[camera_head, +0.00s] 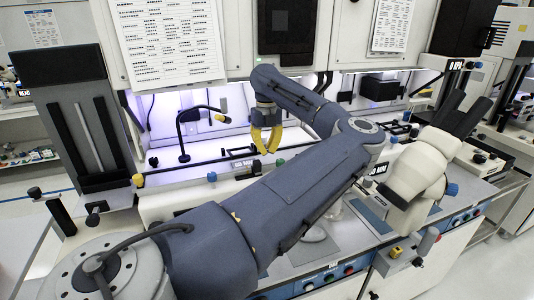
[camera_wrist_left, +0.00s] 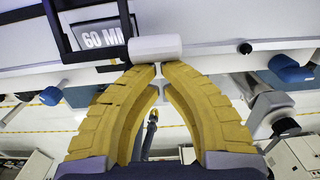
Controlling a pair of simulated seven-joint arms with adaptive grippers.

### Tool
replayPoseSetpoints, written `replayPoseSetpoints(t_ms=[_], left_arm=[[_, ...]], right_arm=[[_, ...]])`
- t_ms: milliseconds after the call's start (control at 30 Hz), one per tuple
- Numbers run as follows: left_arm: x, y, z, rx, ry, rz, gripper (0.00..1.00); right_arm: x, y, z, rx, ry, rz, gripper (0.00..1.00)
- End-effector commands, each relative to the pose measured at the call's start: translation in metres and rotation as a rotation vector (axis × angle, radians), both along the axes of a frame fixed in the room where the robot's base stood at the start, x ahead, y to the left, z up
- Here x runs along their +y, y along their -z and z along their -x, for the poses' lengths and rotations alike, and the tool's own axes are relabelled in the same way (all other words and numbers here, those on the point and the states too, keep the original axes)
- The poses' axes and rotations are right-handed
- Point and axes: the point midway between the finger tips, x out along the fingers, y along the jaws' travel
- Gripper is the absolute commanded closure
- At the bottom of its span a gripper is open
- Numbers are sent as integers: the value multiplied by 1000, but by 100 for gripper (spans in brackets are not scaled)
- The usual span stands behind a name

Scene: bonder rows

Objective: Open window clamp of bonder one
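In the head view the bonder (camera_head: 215,158) in front of me has a lit bay, and my left arm crosses before it. My left gripper (camera_head: 267,151) points down inside this bay, with its yellow fingertips close together. In the left wrist view the fingertips (camera_wrist_left: 160,67) converge at a pale rounded handle-like piece (camera_wrist_left: 155,47). I cannot tell whether they grip it or only stand beside it. A dark frame with a "60 MM" plate (camera_wrist_left: 99,37) lies just left of it; the plate also shows in the head view (camera_head: 245,167). My right gripper is not in view.
A cream microscope head (camera_head: 415,180) stands right of my left arm. A dark bent lamp arm (camera_head: 182,130) rises in the bay left of the gripper. A dark upright tower (camera_head: 75,110) stands at the left. Blue knobs (camera_wrist_left: 285,68) flank the fingers in the left wrist view.

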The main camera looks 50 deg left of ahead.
Motion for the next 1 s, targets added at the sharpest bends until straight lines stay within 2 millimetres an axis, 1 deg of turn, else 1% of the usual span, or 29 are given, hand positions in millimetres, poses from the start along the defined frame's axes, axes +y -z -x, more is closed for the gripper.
replayPoseSetpoints(t_ms=[300,500,700,1000], left_arm=[[17,-30,-6,-1,1,0,100],[29,-45,-10,-1,1,-1,100],[39,-55,-14,0,0,-1,100],[47,-61,-17,0,1,0,100]], right_arm=[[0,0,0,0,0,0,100],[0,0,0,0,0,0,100],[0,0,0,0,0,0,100],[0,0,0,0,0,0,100]])
